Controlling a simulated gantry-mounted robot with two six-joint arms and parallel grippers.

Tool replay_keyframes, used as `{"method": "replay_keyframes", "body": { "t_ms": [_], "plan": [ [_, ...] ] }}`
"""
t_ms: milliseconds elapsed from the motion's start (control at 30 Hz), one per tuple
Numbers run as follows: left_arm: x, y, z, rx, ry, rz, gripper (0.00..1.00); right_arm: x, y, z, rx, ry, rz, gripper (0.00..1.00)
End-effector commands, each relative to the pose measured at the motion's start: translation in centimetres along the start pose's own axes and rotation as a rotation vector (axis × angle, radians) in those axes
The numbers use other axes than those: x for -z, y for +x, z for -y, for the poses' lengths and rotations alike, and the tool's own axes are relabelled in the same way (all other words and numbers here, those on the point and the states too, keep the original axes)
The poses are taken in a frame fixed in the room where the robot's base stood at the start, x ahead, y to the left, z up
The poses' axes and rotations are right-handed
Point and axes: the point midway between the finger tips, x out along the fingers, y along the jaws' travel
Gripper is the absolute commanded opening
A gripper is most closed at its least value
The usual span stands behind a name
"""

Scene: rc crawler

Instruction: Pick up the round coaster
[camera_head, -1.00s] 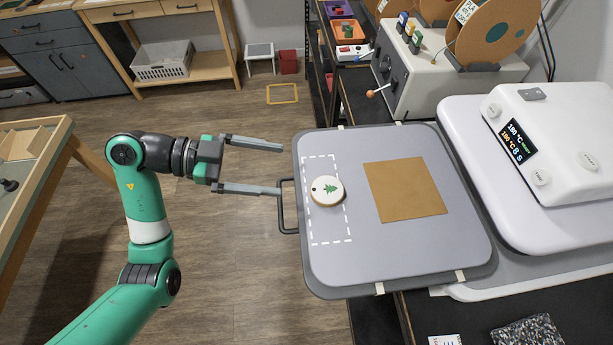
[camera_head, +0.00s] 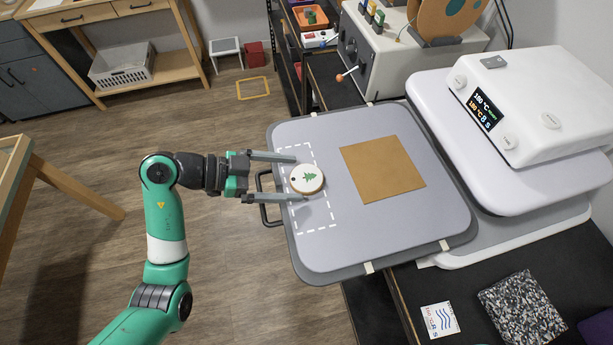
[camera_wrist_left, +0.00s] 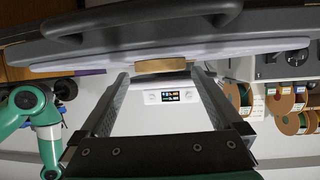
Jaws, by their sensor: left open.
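The round coaster (camera_head: 306,180), white-topped with a green tree print, a small dark hole and a wooden rim, lies inside a dashed white outline on the grey platen (camera_head: 350,235). My left gripper (camera_head: 300,178) is open, its two grey fingers reaching over the platen's left edge on either side of the coaster. Gaps appear to remain at the coaster's sides. In the left wrist view, a tan edge (camera_wrist_left: 160,65), apparently the coaster's rim, shows between the spread fingers. A green arm of mine shows at that view's left; its gripper cannot be made out.
A dark handle (camera_head: 264,200) sticks out from the platen's left edge, close to my left gripper. A brown square sheet (camera_head: 382,169) lies right of the coaster. The white heat press (camera_head: 545,100) stands at the right. Open floor lies left of the platen.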

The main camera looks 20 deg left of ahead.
Motion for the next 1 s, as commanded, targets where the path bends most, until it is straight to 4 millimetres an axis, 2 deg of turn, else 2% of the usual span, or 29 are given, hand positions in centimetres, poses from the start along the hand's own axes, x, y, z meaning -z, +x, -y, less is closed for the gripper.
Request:
{"method": "replay_keyframes", "body": {
  "t_ms": [100,367,700,733,1000],
  "plan": [
    [0.0,1.6,0.0,-0.001,-0.001,-0.001,1.00,-0.1,-0.1,0.0,0.000,0.000,0.000,0.50],
    [0.0,1.9,0.1,0.002,0.000,0.000,0.98,-0.1,-0.1,0.0,0.000,0.000,0.000,0.50],
    [0.0,1.9,0.0,0.002,0.000,-0.001,0.37,-0.1,-0.1,0.0,0.000,0.000,0.000,0.50],
    [0.1,1.9,0.0,0.002,0.001,-0.001,0.35,-0.1,-0.1,0.0,0.000,0.000,0.000,0.50],
    [0.3,1.8,0.1,0.002,0.001,-0.001,0.34,-0.1,-0.1,0.0,0.000,0.000,0.000,0.50]
  ]
}}
